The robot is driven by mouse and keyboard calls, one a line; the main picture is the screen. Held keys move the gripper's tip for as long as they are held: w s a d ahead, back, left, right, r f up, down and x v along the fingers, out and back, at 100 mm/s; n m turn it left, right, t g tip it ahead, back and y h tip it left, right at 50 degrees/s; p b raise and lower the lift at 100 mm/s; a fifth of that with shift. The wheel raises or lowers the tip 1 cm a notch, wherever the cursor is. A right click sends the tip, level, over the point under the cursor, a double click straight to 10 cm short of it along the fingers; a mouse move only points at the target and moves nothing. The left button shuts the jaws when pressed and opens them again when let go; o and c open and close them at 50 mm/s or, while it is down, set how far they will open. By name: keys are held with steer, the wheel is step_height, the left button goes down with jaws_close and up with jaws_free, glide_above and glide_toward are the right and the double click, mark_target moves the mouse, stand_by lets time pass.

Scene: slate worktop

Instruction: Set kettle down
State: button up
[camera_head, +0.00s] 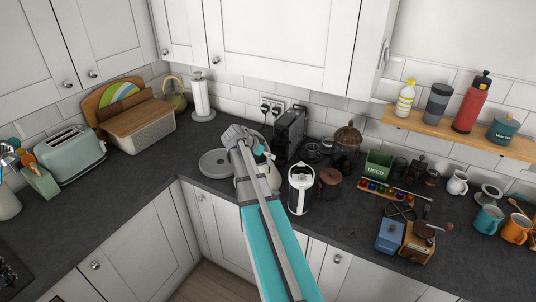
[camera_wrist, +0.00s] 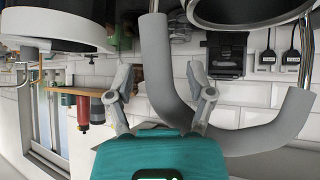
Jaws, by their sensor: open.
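The kettle shows in the wrist view as a thick grey looped handle (camera_wrist: 155,60), with bright metal posts and part of a round body at the top right. That view is upside down. My gripper (camera_wrist: 167,92) is open, its two fingers apart on either side of one limb of the handle. I cannot tell whether they touch it. In the head view, my gripper (camera_head: 238,137) is over the worktop near the corner. A low round grey shape (camera_head: 214,165) beside it may be the kettle; my arm hides part of this spot. Its support is unclear.
A white and black appliance (camera_head: 300,188) stands just right of my arm, and a dark machine (camera_head: 290,132) behind. A paper towel holder (camera_head: 202,98) is back left. The dark worktop (camera_head: 150,190) is clear at front left. Jars and mugs crowd the right.

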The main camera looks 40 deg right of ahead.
steer(key=p+v, duration=0.7)
steer(key=v, duration=0.4)
steer(key=shift+a+p, duration=0.25)
steer(key=shift+p, duration=0.1)
steer(key=shift+r, duration=0.15)
stand_by(0.4)
steer(key=s+a+f+n+y, duration=0.2)
steer(key=a+n, duration=0.4)
steer(key=a, duration=0.4)
steer(key=s+a+f+n+y, duration=0.2)
steer(key=s+a+n+y, duration=0.2)
steer(key=a, duration=0.6)
steer(key=s+a+f+n+y, duration=0.1)
steer(key=s+a+n+y, duration=0.2)
steer(key=s+a+n, duration=0.4)
steer(key=a, duration=0.4)
steer(key=shift+f+n+t, duration=0.3)
steer(key=shift+f, duration=0.1)
